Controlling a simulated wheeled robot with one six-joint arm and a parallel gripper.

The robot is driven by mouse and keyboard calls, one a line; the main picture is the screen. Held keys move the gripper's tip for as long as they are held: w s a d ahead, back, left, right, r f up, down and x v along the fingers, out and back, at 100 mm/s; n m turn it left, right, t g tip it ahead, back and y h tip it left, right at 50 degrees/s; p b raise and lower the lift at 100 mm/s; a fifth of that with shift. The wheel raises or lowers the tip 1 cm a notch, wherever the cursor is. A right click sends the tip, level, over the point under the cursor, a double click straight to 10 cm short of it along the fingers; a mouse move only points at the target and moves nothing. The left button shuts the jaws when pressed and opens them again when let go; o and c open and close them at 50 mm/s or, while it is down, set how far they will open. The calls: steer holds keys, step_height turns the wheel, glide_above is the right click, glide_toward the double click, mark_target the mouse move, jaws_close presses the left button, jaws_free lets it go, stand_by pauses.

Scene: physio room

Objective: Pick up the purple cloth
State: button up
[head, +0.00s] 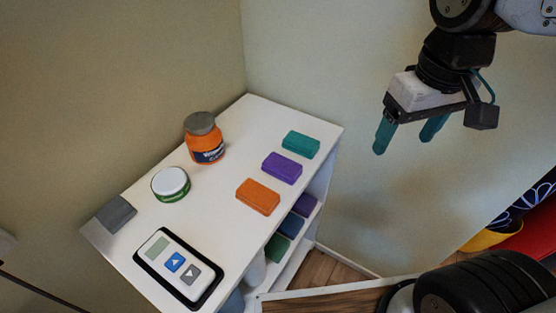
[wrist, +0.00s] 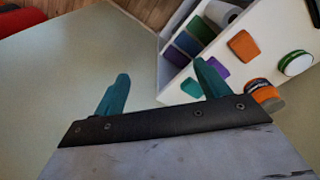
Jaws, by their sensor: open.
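The purple cloth (head: 282,168) is a folded block on the white shelf top, between a teal cloth (head: 300,144) and an orange cloth (head: 258,197). In the wrist view the purple cloth (wrist: 218,67) shows partly beside a teal fingertip, and the orange cloth (wrist: 243,45) lies beyond it. My gripper (head: 406,142) is open and empty, raised to the right of the shelf and apart from the cloths. Its two teal fingers also show in the wrist view (wrist: 163,87).
On the shelf top (head: 225,205) stand an orange bottle (head: 205,143), a green-and-white jar (head: 171,184), a grey block (head: 116,214) and a device with blue and grey buttons (head: 178,268). Folded cloths, including another purple one (head: 305,205), lie in the compartments below. A wall runs behind.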

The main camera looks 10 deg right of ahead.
steer(key=w+a+f+n, duration=0.4)
steer(key=w+a, duration=0.4)
steer(key=w, duration=0.1)
steer(key=n+g, duration=0.1)
steer(key=n, duration=0.2)
glide_toward(282, 163)
steer(key=shift+d+f, duration=0.45)
steer(key=shift+w+a+f+n, duration=0.2)
steer(key=shift+a+f+n, duration=0.2)
steer(key=shift+a+f, duration=0.3)
steer(key=f, duration=0.6)
steer(key=shift+s+d+f, duration=0.25)
steer(key=shift+f, duration=0.5)
steer(key=c, duration=1.1)
